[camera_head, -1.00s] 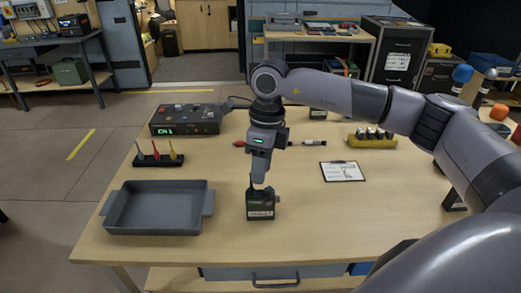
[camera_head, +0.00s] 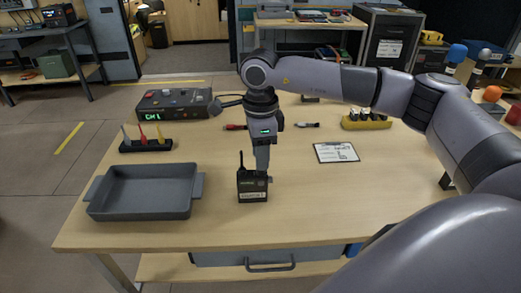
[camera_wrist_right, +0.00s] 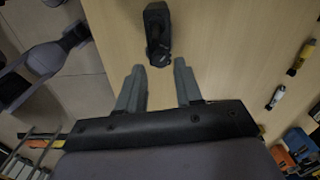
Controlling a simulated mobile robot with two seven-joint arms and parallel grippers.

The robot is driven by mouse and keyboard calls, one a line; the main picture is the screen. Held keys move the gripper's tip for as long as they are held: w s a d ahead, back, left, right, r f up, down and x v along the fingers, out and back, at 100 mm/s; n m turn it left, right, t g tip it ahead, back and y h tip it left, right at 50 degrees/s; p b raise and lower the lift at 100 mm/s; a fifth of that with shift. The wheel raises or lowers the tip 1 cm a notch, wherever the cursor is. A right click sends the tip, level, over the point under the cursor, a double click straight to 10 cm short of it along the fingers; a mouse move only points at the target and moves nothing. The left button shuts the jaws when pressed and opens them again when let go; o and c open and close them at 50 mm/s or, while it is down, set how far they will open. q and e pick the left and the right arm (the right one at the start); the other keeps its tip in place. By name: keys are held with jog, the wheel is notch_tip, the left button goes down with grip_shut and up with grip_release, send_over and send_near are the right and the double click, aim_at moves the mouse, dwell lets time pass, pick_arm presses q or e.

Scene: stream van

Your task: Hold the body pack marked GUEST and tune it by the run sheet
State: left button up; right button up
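A dark body pack (camera_head: 252,187) with a short antenna stands upright on the table. Its front label is too small to read surely. My right gripper (camera_head: 264,172) points down just behind and right of the pack, partly hidden by it. In the right wrist view the two fingers (camera_wrist_right: 159,67) are apart with nothing between them, and the pack (camera_wrist_right: 157,32) lies beyond the fingertips. A clipboard with a white sheet (camera_head: 337,152) lies right of the gripper; its writing is unreadable. My left gripper is not in view.
An empty grey tray (camera_head: 145,190) stands left of the pack. Behind it are a rack of coloured tools (camera_head: 145,144) and a black console (camera_head: 172,104) with a green display. A yellow holder (camera_head: 366,121) stands at the back right.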

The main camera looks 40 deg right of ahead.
jog(key=shift+r+n, duration=0.1)
jog(key=shift+n, duration=1.1)
jog(key=shift+r+p, duration=0.4)
jog(key=shift+r, duration=0.1)
jog(key=shift+r+m+p, duration=1.05)
jog(key=shift+r+m, duration=0.45)
jog(key=shift+m, duration=0.2)
